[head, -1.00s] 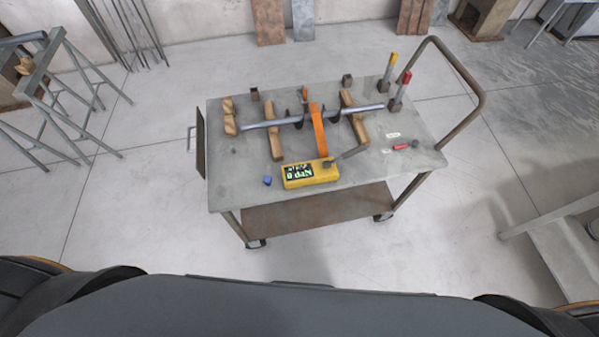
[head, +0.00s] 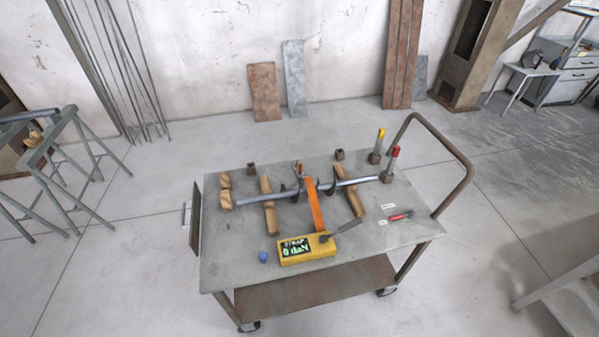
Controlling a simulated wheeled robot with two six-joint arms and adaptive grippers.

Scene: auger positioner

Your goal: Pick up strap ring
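An orange strap (head: 316,210) runs over the middle of the auger (head: 258,195) on the cart. Its near end reaches the yellow box (head: 306,249), which has a green-lit display. I cannot make out a separate strap ring at this size. The auger is a grey shaft with dark flights near its middle, lying across two wooden blocks (head: 268,210). Neither of my grippers is in view.
The grey cart top (head: 225,260) has a brown handle (head: 466,165) at right. Red and yellow upright pieces stand at its back right. A blue lump (head: 263,257) and a red tool (head: 400,216) lie on it. Trestles (head: 50,165) stand left. The floor around the cart is mostly open.

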